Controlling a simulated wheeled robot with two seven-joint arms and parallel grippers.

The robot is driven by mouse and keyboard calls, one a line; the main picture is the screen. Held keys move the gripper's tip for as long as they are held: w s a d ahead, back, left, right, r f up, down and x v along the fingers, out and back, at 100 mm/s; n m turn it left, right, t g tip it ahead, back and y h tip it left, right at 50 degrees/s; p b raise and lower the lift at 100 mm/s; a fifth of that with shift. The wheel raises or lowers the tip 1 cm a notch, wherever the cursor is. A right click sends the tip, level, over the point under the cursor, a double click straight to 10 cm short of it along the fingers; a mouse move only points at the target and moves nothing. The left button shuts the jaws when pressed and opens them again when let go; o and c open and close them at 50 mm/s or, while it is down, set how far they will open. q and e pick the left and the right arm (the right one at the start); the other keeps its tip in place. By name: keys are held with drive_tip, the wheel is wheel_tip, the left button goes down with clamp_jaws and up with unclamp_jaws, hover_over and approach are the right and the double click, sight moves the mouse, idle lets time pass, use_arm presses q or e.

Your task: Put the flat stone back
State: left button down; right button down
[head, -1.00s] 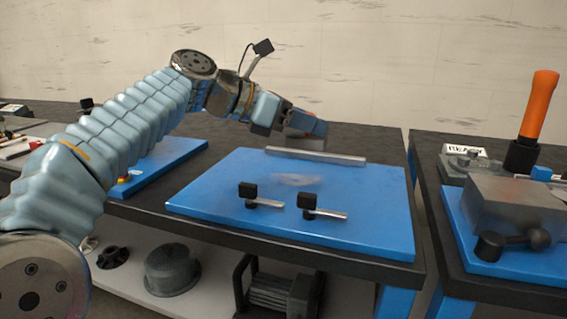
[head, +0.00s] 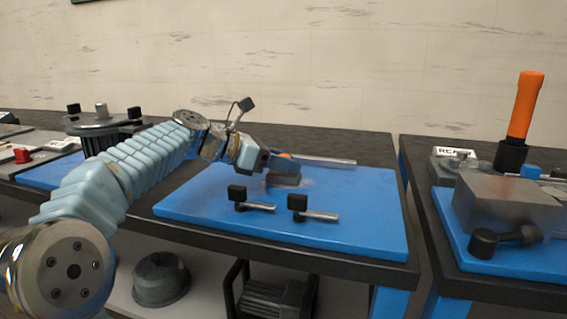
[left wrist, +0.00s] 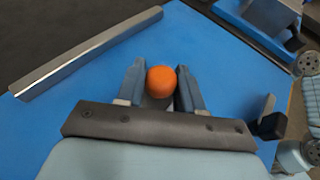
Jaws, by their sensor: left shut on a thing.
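My left gripper (head: 283,161) is over the middle of the blue plate (head: 350,225). It is shut on the orange knob (left wrist: 161,80) of a grey block, which I take to be the flat stone (head: 283,181). In the left wrist view the knob sits between the two fingers, and most of the stone is hidden. The stone is low over the plate, near a pale smudge; I cannot tell whether it touches. My right gripper is not in view.
A metal bar (head: 325,162) lies along the plate's back edge. Two black-ended clamps, the left (head: 238,193) and right (head: 298,203), stand in front of the stone. A grey block (head: 505,207) and an orange-handled tool (head: 524,105) are on the right bench. The plate's front right is clear.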

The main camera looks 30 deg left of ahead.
use_arm(q)
drive_tip(key=c, duration=0.7)
unclamp_jaws()
drive_tip(key=shift+f, duration=0.1)
drive_tip(key=shift+r, duration=0.2)
drive_tip(key=v, duration=1.2)
drive_tip(key=shift+p, duration=0.4)
